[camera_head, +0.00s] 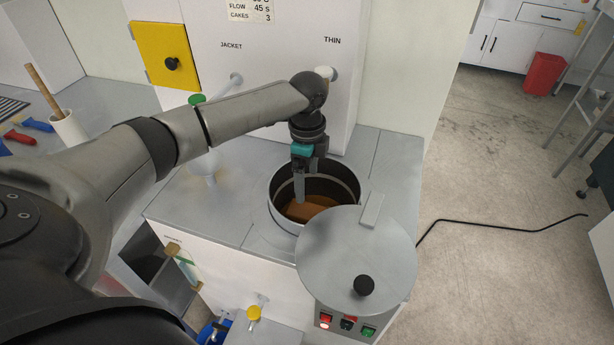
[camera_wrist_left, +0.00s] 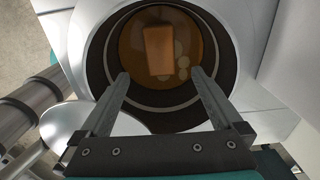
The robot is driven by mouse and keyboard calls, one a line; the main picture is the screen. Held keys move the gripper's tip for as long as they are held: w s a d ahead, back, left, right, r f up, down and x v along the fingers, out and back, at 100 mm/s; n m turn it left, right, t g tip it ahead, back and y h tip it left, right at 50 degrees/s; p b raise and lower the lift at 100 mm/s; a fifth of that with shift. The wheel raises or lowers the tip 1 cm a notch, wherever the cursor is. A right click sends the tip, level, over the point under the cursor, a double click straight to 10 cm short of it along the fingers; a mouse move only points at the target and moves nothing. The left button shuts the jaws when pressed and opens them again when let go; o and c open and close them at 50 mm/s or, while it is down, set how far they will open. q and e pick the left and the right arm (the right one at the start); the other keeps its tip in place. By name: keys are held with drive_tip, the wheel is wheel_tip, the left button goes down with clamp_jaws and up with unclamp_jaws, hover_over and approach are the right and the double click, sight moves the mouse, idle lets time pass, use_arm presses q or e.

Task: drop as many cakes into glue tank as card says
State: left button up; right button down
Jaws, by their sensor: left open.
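The card (camera_head: 249,10) on the white cabinet is cut off by the top edge; it reads FLOW 45 s and CAKES 3. The glue tank (camera_head: 275,205) is a round dark well with its lid (camera_head: 345,262) swung aside to the front right. One brown cake (camera_head: 307,210) lies in amber glue inside; it shows more fully in the left wrist view (camera_wrist_left: 158,50). My left gripper (camera_head: 299,199) points down over the tank mouth. In the left wrist view its fingers (camera_wrist_left: 160,75) are apart with nothing between them. My right gripper is not in view.
A yellow door (camera_head: 165,54) with a black knob is on the cabinet's left. A white cup (camera_head: 68,130) with a wooden stick stands on the left counter. Lit buttons (camera_head: 347,324) sit below the lid. A black cable crosses the floor at right.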

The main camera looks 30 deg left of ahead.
use_arm(q)
wheel_tip(320, 180, up, 15)
drive_tip(key=p, duration=0.2)
drive_tip(key=shift+r+p, duration=0.15)
drive_tip(key=shift+p, duration=0.25)
idle(0.3)
